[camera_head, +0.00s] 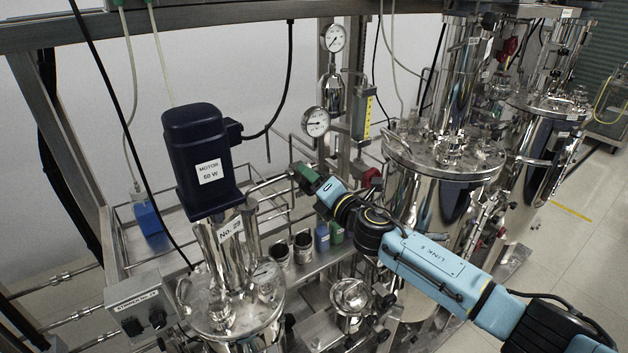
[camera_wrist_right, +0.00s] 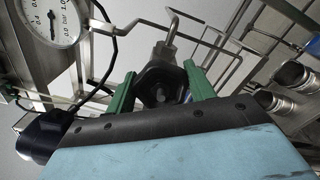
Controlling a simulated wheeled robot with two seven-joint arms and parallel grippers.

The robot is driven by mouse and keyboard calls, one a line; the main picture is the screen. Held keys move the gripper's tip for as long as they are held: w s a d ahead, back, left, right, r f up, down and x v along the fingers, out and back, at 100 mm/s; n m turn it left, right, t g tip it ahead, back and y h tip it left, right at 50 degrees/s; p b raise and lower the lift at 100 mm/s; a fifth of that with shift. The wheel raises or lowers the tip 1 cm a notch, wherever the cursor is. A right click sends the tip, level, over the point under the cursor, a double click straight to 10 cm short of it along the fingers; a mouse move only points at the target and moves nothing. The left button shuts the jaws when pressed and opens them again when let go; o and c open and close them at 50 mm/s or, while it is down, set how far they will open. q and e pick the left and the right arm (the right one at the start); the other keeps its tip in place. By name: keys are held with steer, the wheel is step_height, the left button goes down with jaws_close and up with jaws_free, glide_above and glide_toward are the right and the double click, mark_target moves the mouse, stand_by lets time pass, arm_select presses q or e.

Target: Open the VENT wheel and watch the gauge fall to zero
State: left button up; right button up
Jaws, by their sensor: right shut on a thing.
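My right gripper (camera_head: 304,177) reaches in from the right, its green fingers near the pipework below the gauges. In the right wrist view, its fingers (camera_wrist_right: 160,88) stand either side of a dark, lobed handwheel (camera_wrist_right: 160,80) on a bent metal pipe, and are shut on it. No VENT label is readable on this wheel. A round white gauge (camera_head: 316,122) hangs just above the gripper; its needle points roughly left. A gauge marked in bar (camera_wrist_right: 55,18) is cut off at the wrist view's top left; its exact reading is unclear. My left gripper is out of view.
A second gauge (camera_head: 333,38) sits higher up. A dark motor (camera_head: 203,155) on a steel vessel stands left, and a large steel tank (camera_head: 423,190) right. A red handle (camera_head: 371,178) is close to the gripper. Wire railings (camera_wrist_right: 225,45) surround the wheel.

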steer(key=n, duration=0.4)
steer(key=shift+r+n+p, duration=0.1)
steer(key=shift+n+p, duration=0.2)
steer(key=shift+p, duration=0.05)
steer(key=n, duration=0.4)
steer(key=shift+a+p, duration=0.1)
steer(key=shift+p, duration=0.25)
steer(key=shift+n, duration=0.3)
steer(key=o, duration=1)
steer(key=shift+s, duration=0.1)
steer(key=shift+c, duration=0.2)
